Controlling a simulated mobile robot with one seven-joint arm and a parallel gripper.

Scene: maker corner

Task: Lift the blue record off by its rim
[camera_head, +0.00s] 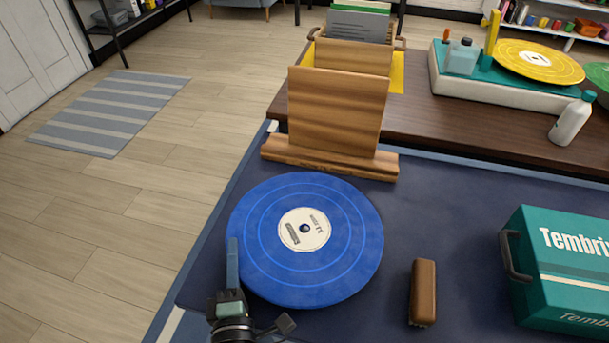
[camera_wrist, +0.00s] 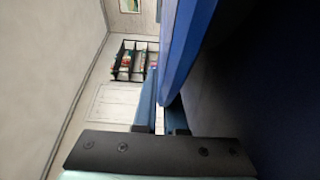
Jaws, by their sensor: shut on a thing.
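The blue record (camera_head: 340,232), with a cream label, shows face up over the dark navy mat (camera_head: 470,200) at the front of the table. My gripper (camera_head: 233,264) is at its front-left rim and is shut on that rim. In the wrist view the record (camera_wrist: 188,45) is seen edge-on, its rim between the fingers of my gripper (camera_wrist: 161,118). A dark strip lies beside its underside there. I cannot tell how high the record is above the mat. One finger is mostly hidden in the head view.
A wooden stand (camera_head: 336,110) is just behind the record. A brown brush (camera_head: 422,292) lies to its right, and a teal case (camera_head: 560,270) stands farther right. At the back are a turntable with a yellow record (camera_head: 540,60) and a white bottle (camera_head: 572,118).

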